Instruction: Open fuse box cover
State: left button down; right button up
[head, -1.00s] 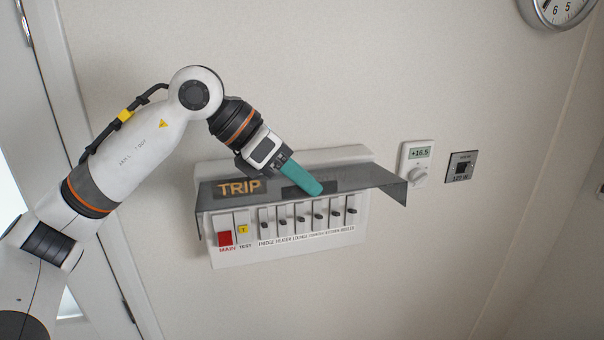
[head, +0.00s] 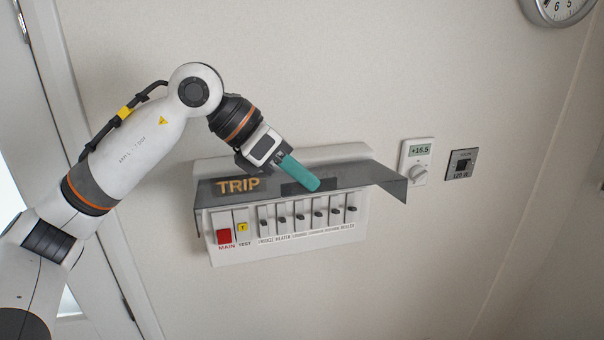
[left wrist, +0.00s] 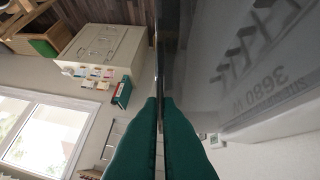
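The fuse box (head: 290,250) is a white panel on the wall with a red MAIN switch (head: 224,236), a yellow TEST button and a row of black-knobbed switches. Its smoky see-through cover (head: 365,178) is swung up and stands out from the wall above the switches. It carries the word TRIP. My left gripper (head: 311,184) has teal fingers lying over the middle of the cover. In the left wrist view, the fingers (left wrist: 160,115) are close together with the cover's thin edge (left wrist: 158,40) running between them. My right gripper is not in view.
A thermostat reading +16.5 (head: 418,161) and a dark socket plate (head: 461,164) are on the wall to the right. A clock (head: 556,9) is at the top right. A door (head: 80,180) is at the left. The wall below the box is clear.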

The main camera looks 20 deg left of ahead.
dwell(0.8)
pick_arm(q)
jog(key=b, duration=0.1)
jog(key=f+b, duration=0.1)
jog(key=b, duration=0.1)
jog(key=s+f+t+b, duration=0.1)
jog(key=shift+d+f+m+y+b, duration=0.15)
jog(key=shift+d+m+y+b, duration=0.15)
jog(key=shift+d+y+b, duration=0.1)
jog(key=shift+s+f+b, duration=0.1)
jog(key=shift+s+b, duration=0.05)
jog(key=shift+b, duration=0.2)
jog(key=c, duration=1.6)
grip_release()
jog(key=shift+d, duration=0.1)
jog(key=shift+c, duration=0.2)
